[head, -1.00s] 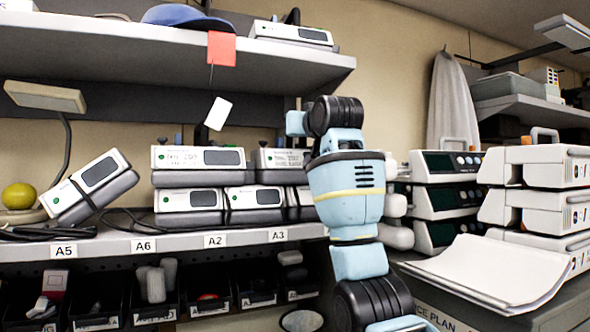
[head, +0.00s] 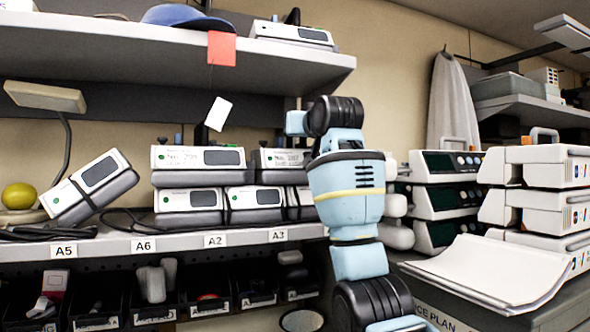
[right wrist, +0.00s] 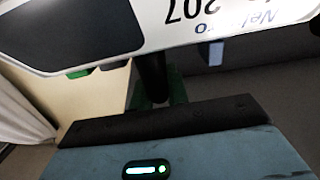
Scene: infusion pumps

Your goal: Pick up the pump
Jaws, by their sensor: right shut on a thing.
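A white pump (right wrist: 215,28) with a dark screen and the number 207 fills the top of the right wrist view, upside down and close. My right gripper (right wrist: 155,82) is shut on this pump; its fingertips are mostly hidden. In the head view, my right arm stands in front of the shelf's right end and hides its gripper. White and grey pumps (head: 198,157) sit stacked on the middle shelf. One pump (head: 92,183) leans tilted at the left. Another pump (head: 280,158) is partly behind my arm. I cannot tell which of these I hold. My left gripper is out of view.
The upper shelf (head: 120,45) holds a blue cap (head: 188,16) and another pump (head: 292,34). Black bins (head: 155,312) sit below the middle shelf's edge (head: 185,242). More devices (head: 445,165) and a paper stack (head: 490,270) crowd the right. A lamp (head: 45,96) stands left.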

